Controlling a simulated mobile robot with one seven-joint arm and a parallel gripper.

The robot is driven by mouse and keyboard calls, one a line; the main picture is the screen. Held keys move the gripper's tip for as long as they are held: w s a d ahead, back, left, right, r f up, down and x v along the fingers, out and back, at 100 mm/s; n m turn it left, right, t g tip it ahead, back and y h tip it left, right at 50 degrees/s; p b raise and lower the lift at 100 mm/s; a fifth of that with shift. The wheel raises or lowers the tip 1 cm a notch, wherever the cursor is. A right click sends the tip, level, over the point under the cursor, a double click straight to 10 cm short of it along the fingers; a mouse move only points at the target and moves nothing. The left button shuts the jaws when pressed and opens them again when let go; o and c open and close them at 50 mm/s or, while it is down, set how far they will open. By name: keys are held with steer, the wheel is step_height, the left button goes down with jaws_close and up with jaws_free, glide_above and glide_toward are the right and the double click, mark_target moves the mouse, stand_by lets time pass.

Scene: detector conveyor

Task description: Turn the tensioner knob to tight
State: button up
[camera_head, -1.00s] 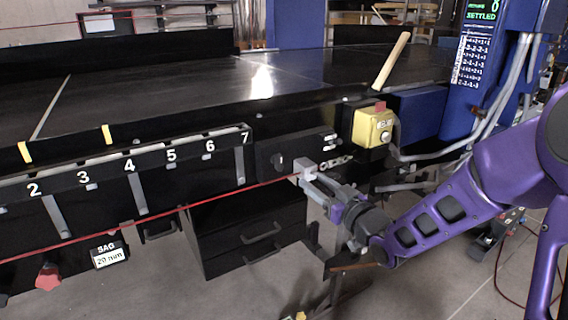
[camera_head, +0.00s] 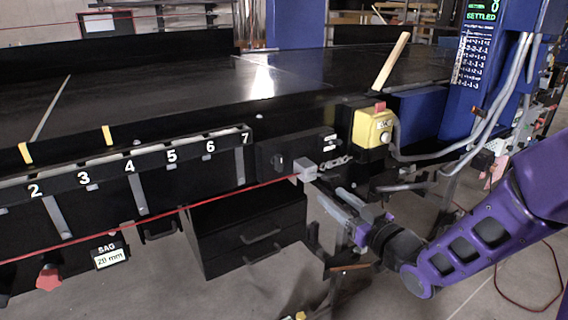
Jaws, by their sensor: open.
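A black box (camera_head: 296,147) is fixed to the front of the conveyor, with a small grey knob-like part (camera_head: 277,162) on its face; small white labels sit at its right end, too small to read. A grey block (camera_head: 305,170) sits just below the box, where the red line ends, with a chain beside it. A red star-shaped knob (camera_head: 48,277) hangs at the lower left, far from my gripper. I cannot tell which part is the tensioner knob. My gripper (camera_head: 316,192) is open, just below and right of the grey block, and appears empty; its fingertips are partly unclear.
A sign (camera_head: 109,254) reads "SAG 20 mm". A dark drawer unit (camera_head: 248,235) is under the conveyor. A screen (camera_head: 480,12) reads "SETTLED".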

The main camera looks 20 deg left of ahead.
steer(key=shift+s+d, duration=0.45)
steer(key=shift+d, duration=0.05)
stand_by(0.5)
